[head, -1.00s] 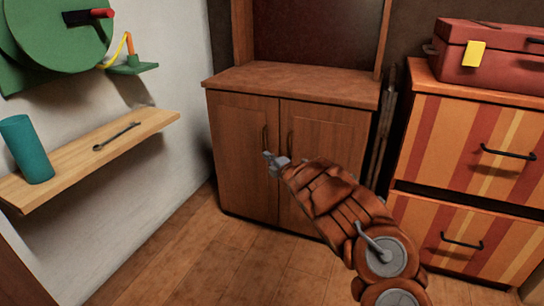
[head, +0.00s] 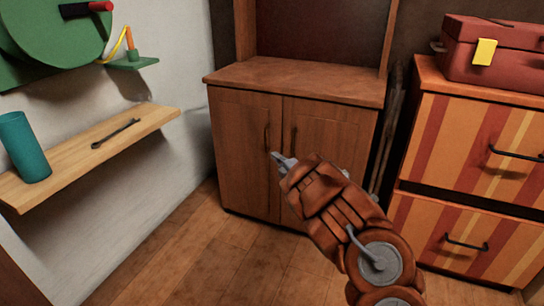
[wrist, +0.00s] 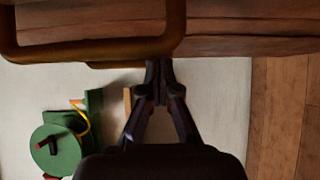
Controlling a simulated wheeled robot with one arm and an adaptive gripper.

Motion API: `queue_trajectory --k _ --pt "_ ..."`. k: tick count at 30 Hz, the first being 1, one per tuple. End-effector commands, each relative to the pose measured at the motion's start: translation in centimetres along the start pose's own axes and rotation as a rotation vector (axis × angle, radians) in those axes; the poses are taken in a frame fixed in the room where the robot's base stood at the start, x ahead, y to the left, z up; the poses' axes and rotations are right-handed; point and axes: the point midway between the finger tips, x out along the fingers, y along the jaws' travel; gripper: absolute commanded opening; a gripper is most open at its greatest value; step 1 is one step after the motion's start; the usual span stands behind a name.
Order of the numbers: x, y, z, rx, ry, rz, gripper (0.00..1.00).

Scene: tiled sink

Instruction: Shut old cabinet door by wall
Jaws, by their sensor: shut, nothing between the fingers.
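The brown wooden cabinet (head: 292,80) stands against the back wall, with a left door (head: 240,150) by the white side wall and a right door (head: 335,150). Both doors look flush with the front in the head view; a small gap cannot be ruled out. Each has a dark vertical handle, the left one (head: 267,136) near the middle seam. My gripper (head: 276,158) appears in front of the left door, just below its handle; contact cannot be told. In the wrist view, my gripper's fingers (wrist: 158,68) are together and empty, with a large handle (wrist: 90,52) close by.
A wooden shelf (head: 90,150) with a teal cup (head: 24,148) and a wrench (head: 116,133) juts from the left wall. A striped drawer unit (head: 465,170) carrying a red case (head: 500,60) stands right. The floor (head: 180,255) before the cabinet is clear.

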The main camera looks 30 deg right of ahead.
Motion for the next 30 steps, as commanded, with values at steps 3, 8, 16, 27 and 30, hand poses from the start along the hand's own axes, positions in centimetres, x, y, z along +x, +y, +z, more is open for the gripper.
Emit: queue_trajectory --k 3,8,16,27,30 --pt "-1.4 0.3 -0.1 -0.005 0.002 0.000 0.00" --pt "-3.2 0.1 -0.3 -0.005 0.006 -0.005 0.00" --pt "-6.1 0.1 -0.7 -0.008 0.016 -0.008 0.00" --pt "-8.7 0.1 -0.9 -0.009 0.022 -0.010 0.00" --pt "-8.9 0.1 -0.9 -0.009 0.021 -0.011 0.00"
